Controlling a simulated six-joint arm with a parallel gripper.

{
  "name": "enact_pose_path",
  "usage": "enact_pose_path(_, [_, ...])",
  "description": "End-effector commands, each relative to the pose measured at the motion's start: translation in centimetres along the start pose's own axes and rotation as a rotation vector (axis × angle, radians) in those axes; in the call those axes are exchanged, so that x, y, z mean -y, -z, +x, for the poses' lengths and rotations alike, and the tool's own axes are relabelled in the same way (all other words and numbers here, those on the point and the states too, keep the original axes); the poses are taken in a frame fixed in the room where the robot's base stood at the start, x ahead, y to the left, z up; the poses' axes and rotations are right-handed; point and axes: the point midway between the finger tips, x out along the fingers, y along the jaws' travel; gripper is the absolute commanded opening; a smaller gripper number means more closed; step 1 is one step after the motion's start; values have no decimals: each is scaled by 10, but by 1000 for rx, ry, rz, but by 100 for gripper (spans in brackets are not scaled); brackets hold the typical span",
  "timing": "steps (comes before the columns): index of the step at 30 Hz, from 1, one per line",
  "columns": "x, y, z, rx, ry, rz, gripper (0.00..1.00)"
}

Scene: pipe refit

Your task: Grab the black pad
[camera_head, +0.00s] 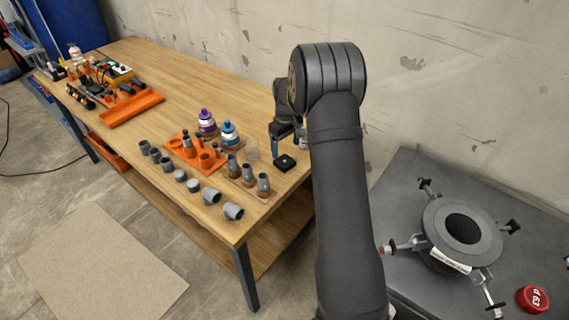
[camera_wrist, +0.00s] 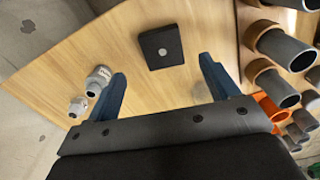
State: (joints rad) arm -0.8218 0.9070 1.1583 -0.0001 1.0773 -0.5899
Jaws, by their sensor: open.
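The black pad (camera_head: 284,162) is a small dark square with a light round spot on top. It lies on the wooden table near the right end. In the wrist view the black pad (camera_wrist: 160,46) lies flat beyond my fingertips, a little left of midway between them. My gripper (camera_wrist: 162,72) has two blue fingers spread wide apart with nothing between them. In the head view my gripper (camera_head: 287,140) is above the table beside the pad, partly hidden by my own arm.
Grey pipe fittings in brown holders (camera_head: 248,176) stand just left of the pad. An orange tray (camera_head: 190,152) and purple (camera_head: 207,124) and blue (camera_head: 229,133) bottles are farther left. In the wrist view, a small grey-white container (camera_wrist: 98,79) sits beside the left finger. Bare wood surrounds the pad.

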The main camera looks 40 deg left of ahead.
Motion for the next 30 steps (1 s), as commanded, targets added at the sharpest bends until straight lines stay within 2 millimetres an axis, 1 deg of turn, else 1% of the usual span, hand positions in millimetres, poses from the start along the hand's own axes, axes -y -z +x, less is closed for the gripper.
enact_pose_path(1, [0,0,7,1,1,0,80])
enact_pose_path(8, [1,1,18,0,0,-1,80])
enact_pose_path(10, [2,1,25,1,1,-1,80])
enact_pose_path(15, [4,4,51,1,1,-1,80])
enact_pose_path(18, [4,4,63,0,1,-1,80])
enact_pose_path(20, [4,4,66,-2,1,-1,80])
enact_pose_path(25, [4,4,66,-2,0,-1,80])
enact_pose_path(26, [4,4,66,-2,0,-1,76])
enact_pose_path(30, [4,4,66,-2,0,-1,49])
